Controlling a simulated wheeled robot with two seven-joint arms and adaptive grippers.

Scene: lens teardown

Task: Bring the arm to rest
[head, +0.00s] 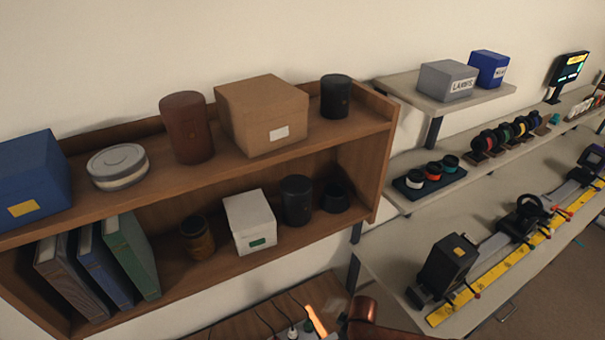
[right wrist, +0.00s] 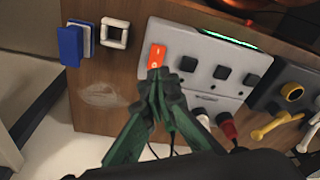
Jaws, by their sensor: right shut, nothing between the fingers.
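In the right wrist view my right gripper (right wrist: 160,76), with green fingers, is shut and empty. Its fingertips are just below an orange switch (right wrist: 157,56) at the left end of a light grey panel (right wrist: 222,58). They overlap the switch's lower edge in the picture; I cannot tell whether they touch it. I cannot make out the right gripper in the head view. My left gripper is in neither view.
The panel carries several black square knobs and sits on a wooden board (right wrist: 95,95), with plugs and cords below it. A blue block (right wrist: 72,45) and a white square frame (right wrist: 114,33) are at left. In the head view, a loaded wooden shelf (head: 370,135) stands left of a long workbench (head: 390,265).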

